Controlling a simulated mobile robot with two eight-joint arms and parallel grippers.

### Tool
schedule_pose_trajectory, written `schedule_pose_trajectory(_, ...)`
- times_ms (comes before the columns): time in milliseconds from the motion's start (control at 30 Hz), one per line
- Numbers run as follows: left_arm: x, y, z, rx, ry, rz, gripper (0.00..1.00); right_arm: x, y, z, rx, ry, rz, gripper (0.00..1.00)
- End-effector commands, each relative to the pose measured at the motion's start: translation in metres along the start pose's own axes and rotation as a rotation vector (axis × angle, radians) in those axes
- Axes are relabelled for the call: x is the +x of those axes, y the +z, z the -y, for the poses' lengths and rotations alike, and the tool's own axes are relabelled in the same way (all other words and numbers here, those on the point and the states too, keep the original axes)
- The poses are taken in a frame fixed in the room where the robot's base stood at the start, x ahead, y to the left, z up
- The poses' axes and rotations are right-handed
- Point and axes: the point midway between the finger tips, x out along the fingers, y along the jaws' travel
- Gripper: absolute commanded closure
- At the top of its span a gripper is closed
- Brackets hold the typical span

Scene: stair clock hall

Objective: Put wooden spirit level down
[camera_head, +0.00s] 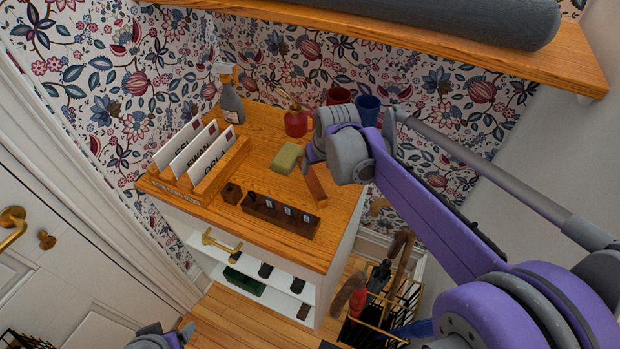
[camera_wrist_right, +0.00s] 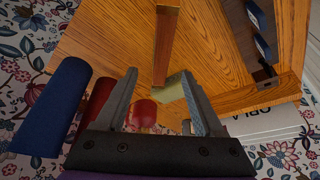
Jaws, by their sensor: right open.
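The wooden spirit level (camera_head: 317,187), a reddish-brown bar, appears to lie on the wooden cabinet top (camera_head: 262,160) near its right edge. Its far end is partly hidden by my right gripper (camera_head: 310,156). In the right wrist view the spirit level (camera_wrist_right: 167,45) runs away from the gripper, with its near end between the two fingertips in the picture. The right gripper (camera_wrist_right: 158,74) is open, its fingers apart on either side of that end. Whether a finger touches it I cannot tell.
A green sponge-like block (camera_head: 286,158) lies just left of the spirit level. A dark slotted block (camera_head: 281,214), a card rack (camera_head: 213,170), a spray bottle (camera_head: 230,95), a red bottle (camera_head: 296,122) and red and blue cups (camera_head: 367,109) share the top. A shelf (camera_head: 440,45) hangs above.

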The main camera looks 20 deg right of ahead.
Motion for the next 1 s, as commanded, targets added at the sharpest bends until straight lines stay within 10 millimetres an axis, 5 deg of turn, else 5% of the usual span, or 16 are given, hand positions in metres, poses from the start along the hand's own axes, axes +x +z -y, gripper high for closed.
schedule_pose_trajectory(633,0.004,0.003,0.000,0.000,0.000,0.002,0.21,0.082,0.000,0.003,0.000,-0.001,-0.004,0.30)
schedule_pose_trajectory(933,0.004,0.004,0.000,0.000,0.000,0.002,0.21,0.088,0.000,0.003,0.000,-0.001,-0.004,0.30)
schedule_pose_trajectory(1000,0.004,0.004,0.000,0.000,0.000,0.002,0.21,0.088,0.000,0.003,0.000,-0.001,-0.004,0.39)
